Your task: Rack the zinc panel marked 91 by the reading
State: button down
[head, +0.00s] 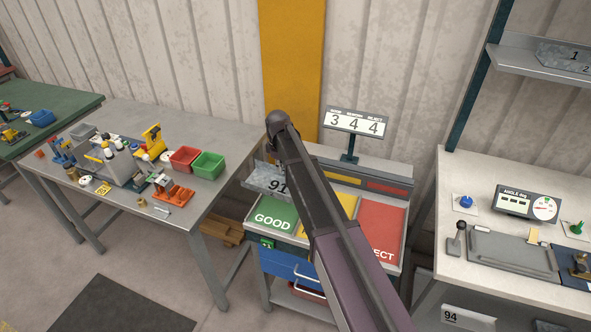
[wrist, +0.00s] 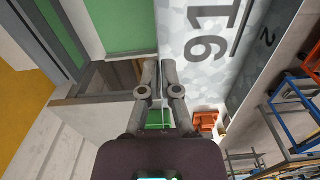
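The yellow area (head: 318,228) is partly behind my arm; the red area (head: 382,228) ends in "ECT". The angle readout (head: 527,204) stands at right, its value too small to read.
A count sign (head: 357,122) reading 3 4 4 stands behind the sorting areas. A grey bench (head: 208,190) with red and green bins is at left. A panel marked 94 (head: 466,318) is low at right. A shelf (head: 525,66) holds another panel.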

jog(key=d+m, duration=0.6)
jog(key=m, duration=1.1)
jog(key=shift+f+b, duration=0.3)
jog(key=shift+f, duration=0.05)
jog(key=shift+d, duration=0.1)
jog(key=shift+f, duration=0.2)
notch_tip(320, 180, down, 10)
jog(key=b, duration=1)
jog(key=shift+r, duration=0.2)
jog(key=shift+s+f+b, duration=0.1)
jog(key=shift+f+b, duration=1.3)
jog(key=shift+b, duration=0.05)
dwell(1.1)
jog(key=c, duration=0.7)
grip_release()
